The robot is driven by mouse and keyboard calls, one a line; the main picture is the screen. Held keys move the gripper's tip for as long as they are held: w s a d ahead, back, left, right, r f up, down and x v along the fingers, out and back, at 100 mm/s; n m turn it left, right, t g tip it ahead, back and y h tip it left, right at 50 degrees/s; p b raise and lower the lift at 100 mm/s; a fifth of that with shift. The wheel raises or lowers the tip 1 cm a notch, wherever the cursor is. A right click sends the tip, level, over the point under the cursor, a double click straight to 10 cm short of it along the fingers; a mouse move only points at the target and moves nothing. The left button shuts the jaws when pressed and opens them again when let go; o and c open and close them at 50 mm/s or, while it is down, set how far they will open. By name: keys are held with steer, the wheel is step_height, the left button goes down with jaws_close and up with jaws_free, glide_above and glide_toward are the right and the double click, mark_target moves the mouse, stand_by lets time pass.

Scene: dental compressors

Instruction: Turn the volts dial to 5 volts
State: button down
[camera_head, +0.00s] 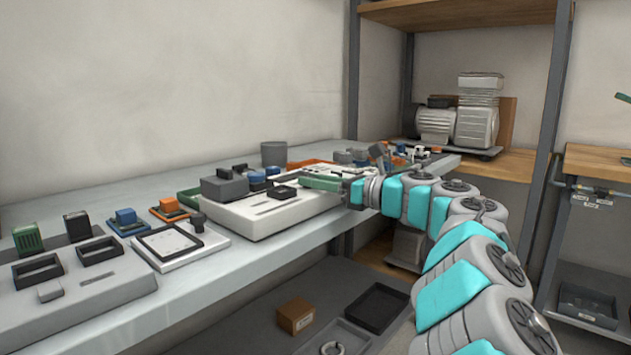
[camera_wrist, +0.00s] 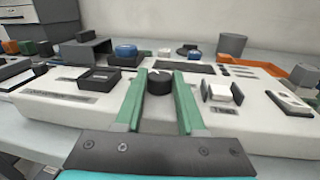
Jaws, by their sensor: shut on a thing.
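A black round dial (camera_wrist: 159,84) sits on top of a white instrument box (camera_wrist: 262,128), in the wrist view. A pale mark shows on its top edge, but no number scale is legible. My gripper (camera_wrist: 160,78) has its green fingers on both sides of the dial and is shut on it. In the head view my gripper (camera_head: 322,184) reaches in from the right over the white box (camera_head: 262,222), and the dial is hidden there.
On the box, a white switch between black posts (camera_wrist: 222,93) stands right of my gripper and a black tray (camera_wrist: 98,79) left of it. A grey cylinder (camera_head: 274,154) stands behind. Small orange and blue parts clutter the grey bench (camera_head: 215,275).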

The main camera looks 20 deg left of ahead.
steer(key=shift+w+r+n+g+y+p, duration=0.15)
steer(key=shift+n+g+p, duration=0.4)
steer(key=shift+g, duration=0.4)
steer(key=shift+w+n+g+y+p, duration=0.1)
steer(key=shift+n+g+p, duration=0.5)
steer(key=shift+g, duration=0.3)
steer(key=shift+w+r+n+g+y+p, duration=0.15)
steer(key=shift+n+g+p, duration=0.25)
steer(key=shift+n+g, duration=0.4)
steer(key=shift+f+n+g+h+p, duration=0.15)
steer(key=shift+n+g+p, duration=0.2)
steer(key=shift+g, duration=0.4)
steer(key=shift+f+n+g+h+p, duration=0.15)
steer(key=shift+n+g+p, duration=0.15)
steer(key=shift+g, duration=0.4)
steer(key=c, duration=0.8)
jaws_free()
steer(key=shift+d, duration=0.1)
steer(key=b+v, duration=0.1)
steer(key=v, duration=0.6)
steer(key=shift+w+d, duration=0.1)
steer(key=shift+d, duration=0.3)
